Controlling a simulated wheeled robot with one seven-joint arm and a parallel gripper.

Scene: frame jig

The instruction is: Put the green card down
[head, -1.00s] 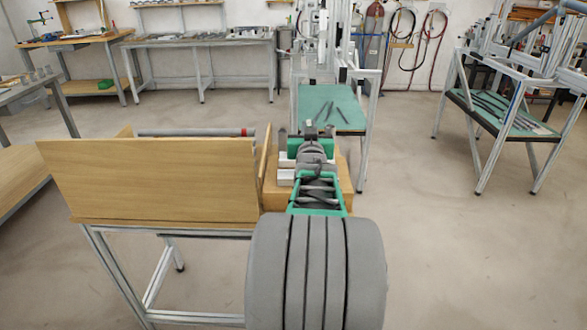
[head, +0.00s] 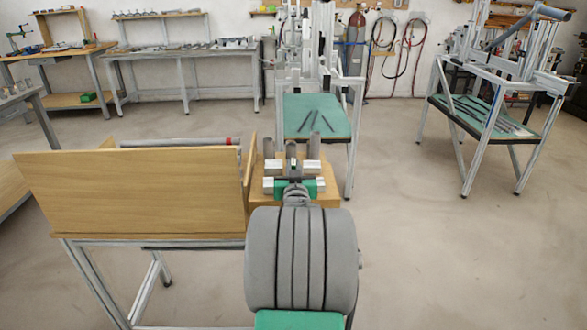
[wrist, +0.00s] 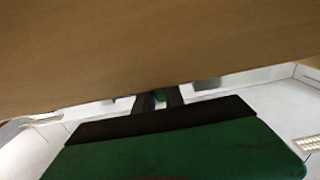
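My gripper (head: 292,165) is in front of the wooden block in the head view, low over its near side. In the wrist view its two dark fingers (wrist: 160,98) stand close together in the middle. A small patch of green, which looks like the green card (wrist: 160,95), fills the narrow gap between them. Most of the card is hidden, and I cannot make it out apart from my own green gripper parts in the head view. The large green surface low in the wrist view is my own gripper body.
The wooden block (head: 331,195) carries white pieces and grey uprights (head: 314,145). A tall wooden panel (head: 130,195) stands on the metal-framed table to the left, a grey bar (head: 180,142) behind it. A brown surface (wrist: 160,45) fills the wrist view's top.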

